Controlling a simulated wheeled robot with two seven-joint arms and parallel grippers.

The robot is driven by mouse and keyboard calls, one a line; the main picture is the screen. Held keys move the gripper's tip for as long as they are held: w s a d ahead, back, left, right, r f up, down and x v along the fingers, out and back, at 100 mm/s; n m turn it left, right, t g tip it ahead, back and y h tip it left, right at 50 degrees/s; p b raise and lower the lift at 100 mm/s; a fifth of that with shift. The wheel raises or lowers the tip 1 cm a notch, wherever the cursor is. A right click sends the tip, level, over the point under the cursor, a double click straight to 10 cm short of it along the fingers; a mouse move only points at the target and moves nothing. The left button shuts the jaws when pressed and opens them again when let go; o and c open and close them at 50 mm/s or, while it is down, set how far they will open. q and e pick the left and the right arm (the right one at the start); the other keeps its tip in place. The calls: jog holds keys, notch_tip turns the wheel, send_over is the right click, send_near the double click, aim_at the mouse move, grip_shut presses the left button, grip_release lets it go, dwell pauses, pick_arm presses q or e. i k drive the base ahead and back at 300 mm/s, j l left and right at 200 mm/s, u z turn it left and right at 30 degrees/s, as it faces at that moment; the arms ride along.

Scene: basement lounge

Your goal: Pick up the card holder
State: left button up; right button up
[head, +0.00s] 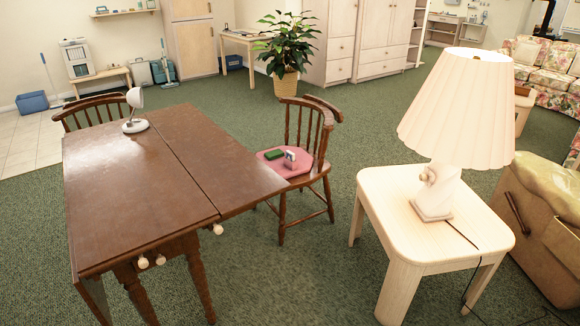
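On the pink seat cushion (272,168) of a wooden chair (328,178) lie two small things. One is a dark green flat block (274,154). The other is a small white and grey upright piece (290,158), just right of the green one. Either could be the card holder; they are too small to tell for certain. The chair stands at the right side of the brown table, its seat partly hidden by the table's edge. Neither of my grippers shows in the head view.
The brown drop-leaf table (120,200) fills the left foreground, with a white lamp-like object (134,112) on it. A pale side table (400,222) with a pleated lamp (460,105) stands right. Green carpet (270,275) is free between them. A potted plant (286,85) stands behind.

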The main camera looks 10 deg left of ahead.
aim_at(292, 166)
jog(key=i+j+z, duration=0.15)
jog(key=i, duration=0.4)
jog(key=i+j+z, duration=0.15)
jog(key=i, duration=0.45)
